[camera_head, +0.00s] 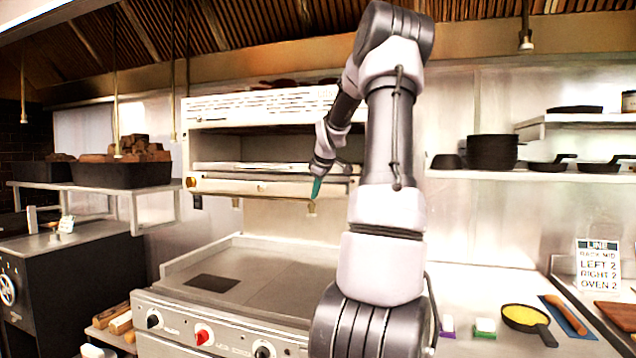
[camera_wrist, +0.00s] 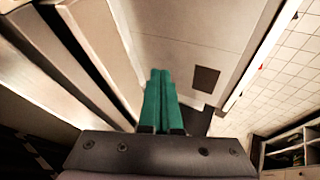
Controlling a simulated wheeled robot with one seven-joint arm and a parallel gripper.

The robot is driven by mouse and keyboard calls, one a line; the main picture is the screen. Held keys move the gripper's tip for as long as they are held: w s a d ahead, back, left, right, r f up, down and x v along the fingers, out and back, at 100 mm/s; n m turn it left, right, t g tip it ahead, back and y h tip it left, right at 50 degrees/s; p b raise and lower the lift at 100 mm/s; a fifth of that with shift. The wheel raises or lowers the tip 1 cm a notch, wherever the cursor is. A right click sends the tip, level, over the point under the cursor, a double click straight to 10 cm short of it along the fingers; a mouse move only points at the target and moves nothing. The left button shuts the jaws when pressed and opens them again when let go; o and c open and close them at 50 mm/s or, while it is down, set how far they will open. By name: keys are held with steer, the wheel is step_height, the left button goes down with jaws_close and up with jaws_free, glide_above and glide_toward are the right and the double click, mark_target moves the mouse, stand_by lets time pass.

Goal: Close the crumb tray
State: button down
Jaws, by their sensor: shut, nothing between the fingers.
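A wall-mounted steel broiler (camera_head: 260,108) hangs above the griddle. At its bottom a shallow tray-like front (camera_head: 245,187) sticks out a little; I take this to be the crumb tray, but cannot tell exactly how far it is out. My gripper (camera_head: 316,188) has teal fingers pointing down, near the right part of that front. The fingers also show in the wrist view (camera_wrist: 160,98), pressed together with nothing between them. Pale metal edges run close on their left in that view. I cannot tell whether the fingers touch the tray. My arm hides the broiler's right end.
The griddle (camera_head: 265,275) lies below, with a dark square plate (camera_head: 213,283) on it, also in the wrist view (camera_wrist: 205,79). A shelf with black bins (camera_head: 122,174) is at left. A yellow-filled pan (camera_head: 525,318) stands on the right counter.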

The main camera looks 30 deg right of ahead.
mark_target(323, 187)
steer(key=shift+w+d+r, duration=0.1)
steer(key=shift+w+d, duration=0.35)
steer(key=shift+d, duration=0.25)
steer(key=shift+w+d, duration=0.45)
steer(key=shift+d, duration=0.2)
steer(key=shift+d, duration=0.1)
steer(key=w+d, duration=0.2)
steer(key=d, duration=0.1)
steer(key=shift+w, duration=0.2)
steer(key=shift+d+r, duration=0.1)
steer(key=shift+r, duration=0.05)
